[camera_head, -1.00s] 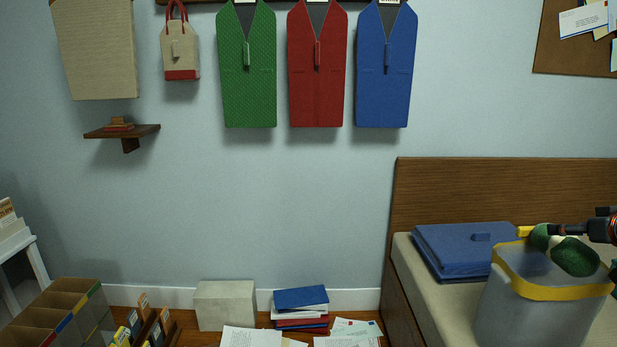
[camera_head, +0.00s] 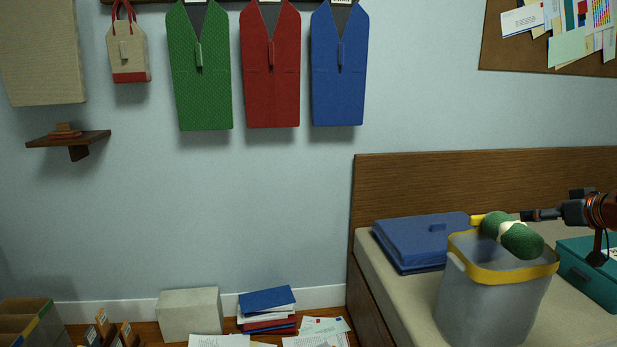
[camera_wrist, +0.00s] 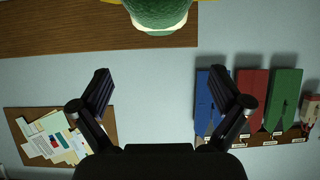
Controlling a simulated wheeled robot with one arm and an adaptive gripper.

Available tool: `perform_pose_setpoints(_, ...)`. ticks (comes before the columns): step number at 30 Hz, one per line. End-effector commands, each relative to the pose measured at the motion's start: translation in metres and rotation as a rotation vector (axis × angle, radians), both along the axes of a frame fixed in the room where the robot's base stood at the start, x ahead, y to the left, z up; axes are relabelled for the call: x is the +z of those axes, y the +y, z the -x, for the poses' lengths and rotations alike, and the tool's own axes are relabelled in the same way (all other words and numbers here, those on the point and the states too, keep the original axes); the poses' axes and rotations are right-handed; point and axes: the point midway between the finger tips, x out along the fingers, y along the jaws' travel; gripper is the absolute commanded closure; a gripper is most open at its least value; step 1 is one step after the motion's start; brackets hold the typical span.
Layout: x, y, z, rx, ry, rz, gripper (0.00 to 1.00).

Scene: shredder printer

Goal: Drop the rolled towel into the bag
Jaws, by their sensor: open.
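The rolled towel (camera_head: 512,236) is dark green with a pale band around its middle. In the head view it lies tilted over the opening of the bag, seemingly across the rim; whether it touches the rim is not clear. The bag (camera_head: 490,309) is a grey, open-topped container with a yellow rim, standing on the beige surface. My gripper (camera_head: 530,215) is just behind and right of the towel. In the wrist view my gripper (camera_wrist: 160,85) has its fingers wide apart with nothing between them. The towel's end (camera_wrist: 157,14) shows at the top, beyond the fingertips.
A folded blue item (camera_head: 420,243) lies left of the bag, and a teal case (camera_head: 590,275) is to its right. A wooden board (camera_head: 480,180) stands behind them. Green, red and blue garment-shaped bags (camera_head: 338,75) hang on the wall.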

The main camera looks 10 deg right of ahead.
Motion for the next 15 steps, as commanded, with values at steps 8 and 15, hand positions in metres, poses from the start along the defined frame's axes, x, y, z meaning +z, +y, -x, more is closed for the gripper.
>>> perform_pose_setpoints(8,0.017,0.0,0.032,0.0,0.001,-0.001,0.0)
perform_pose_setpoints(15,0.02,0.0,0.038,0.0,0.001,-0.001,0.0)
